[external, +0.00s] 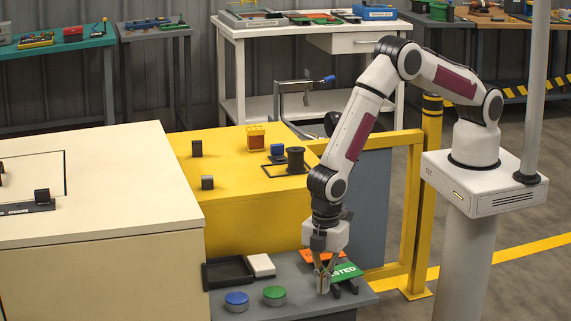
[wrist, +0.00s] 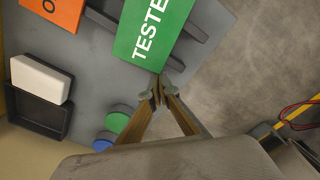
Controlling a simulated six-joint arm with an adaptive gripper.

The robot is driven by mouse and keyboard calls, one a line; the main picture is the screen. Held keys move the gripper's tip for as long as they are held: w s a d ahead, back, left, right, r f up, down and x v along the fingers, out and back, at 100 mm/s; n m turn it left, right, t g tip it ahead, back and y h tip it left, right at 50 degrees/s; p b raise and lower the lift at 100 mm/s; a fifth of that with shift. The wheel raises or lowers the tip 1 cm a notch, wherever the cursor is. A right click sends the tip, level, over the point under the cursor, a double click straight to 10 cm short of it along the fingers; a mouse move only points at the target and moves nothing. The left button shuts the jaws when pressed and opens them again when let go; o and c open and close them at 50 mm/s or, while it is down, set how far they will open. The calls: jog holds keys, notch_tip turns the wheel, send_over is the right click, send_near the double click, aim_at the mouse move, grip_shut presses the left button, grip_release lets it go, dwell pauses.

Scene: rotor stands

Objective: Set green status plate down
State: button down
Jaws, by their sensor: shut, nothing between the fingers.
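The green status plate (wrist: 152,32), lettered "TESTED", lies on a dark rack on the grey bench in the wrist view. It also shows in the external view (external: 347,272), partly hidden behind my gripper. My gripper (wrist: 158,88) is shut and empty, with its fingertips at the near edge of the green plate; whether they touch it I cannot tell. In the external view my gripper (external: 323,283) points down over the bench. An orange plate (wrist: 62,12) lies to the left of the green one in the wrist view, partly cut off by the frame.
On the grey bench (wrist: 95,85) are a black tray with a white block (wrist: 38,78), a green round button (wrist: 117,122) and a blue one (external: 237,301). A yellow table (external: 235,165) with small parts stands behind. A yellow guard rail (external: 405,215) is to the right.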

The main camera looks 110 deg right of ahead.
jog(key=shift+s+d, duration=0.7)
jog(key=shift+s, duration=0.05)
jog(key=shift+s+d, duration=0.15)
jog(key=shift+s, duration=0.1)
jog(key=shift+f, duration=0.1)
jog(key=shift+w+r, duration=0.2)
jog(key=shift+r, duration=1.9)
jog(key=shift+w+r, duration=0.15)
jog(key=shift+r, duration=1.95)
